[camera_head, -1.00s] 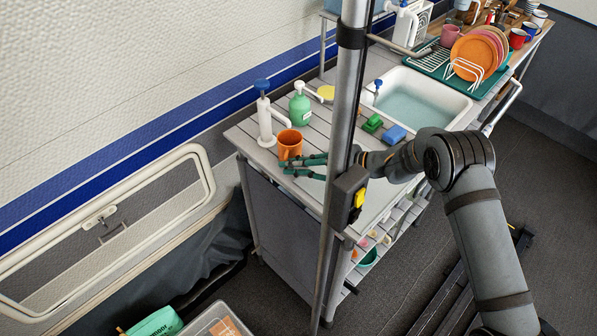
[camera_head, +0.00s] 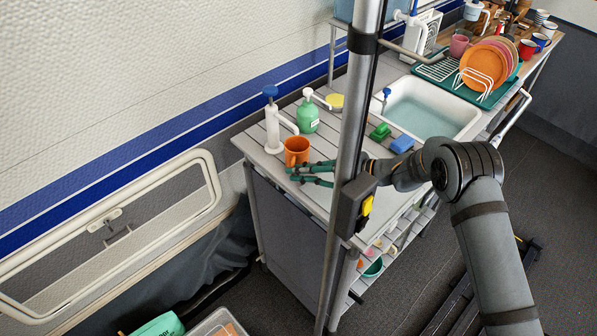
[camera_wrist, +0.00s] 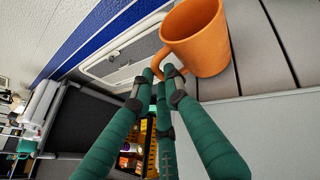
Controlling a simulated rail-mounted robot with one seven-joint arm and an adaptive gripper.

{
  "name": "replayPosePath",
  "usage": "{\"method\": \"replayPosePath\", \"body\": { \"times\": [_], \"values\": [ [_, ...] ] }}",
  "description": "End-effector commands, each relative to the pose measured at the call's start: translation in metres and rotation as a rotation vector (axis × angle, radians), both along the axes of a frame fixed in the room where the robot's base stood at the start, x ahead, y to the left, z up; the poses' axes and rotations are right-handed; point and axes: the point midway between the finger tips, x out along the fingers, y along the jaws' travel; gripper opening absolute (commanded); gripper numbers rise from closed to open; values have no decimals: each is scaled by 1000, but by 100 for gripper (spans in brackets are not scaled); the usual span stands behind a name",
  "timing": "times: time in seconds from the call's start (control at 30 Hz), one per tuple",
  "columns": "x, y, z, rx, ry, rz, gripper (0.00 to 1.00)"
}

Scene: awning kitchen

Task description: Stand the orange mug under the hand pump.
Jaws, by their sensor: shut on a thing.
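The orange mug (camera_head: 296,152) stands upright near the left end of the slatted counter; it also shows large in the wrist view (camera_wrist: 200,40). The white hand pump with a blue knob (camera_head: 272,130) stands just behind and left of it. The pump's curved spout ends just above the mug's rim in the head view; I cannot tell whether it is exactly over the opening. My gripper (camera_head: 291,174), with green fingers, reaches in from the right. In the wrist view its fingertips (camera_wrist: 165,78) are closed at the mug's handle. The pump is not clear in the wrist view.
A green pump bottle (camera_head: 307,117) stands close behind the mug. A yellow item (camera_head: 334,100), a green block (camera_head: 380,131) and a blue block (camera_head: 402,144) lie farther right, before the sink (camera_head: 425,112). The counter's left edge is close to the mug.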

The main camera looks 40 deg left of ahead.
Motion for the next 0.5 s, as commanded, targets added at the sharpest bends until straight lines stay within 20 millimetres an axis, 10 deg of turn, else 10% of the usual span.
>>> {"method": "replayPosePath", "body": {
  "times": [0.2, 0.23, 0.5],
  "values": [
    [0, 0, -4, 1, 0, -1, 0],
    [0, 0, -3, 1, 0, -1, 14],
    [0, 0, -3, 1, 0, -1, 30]
  ]
}}
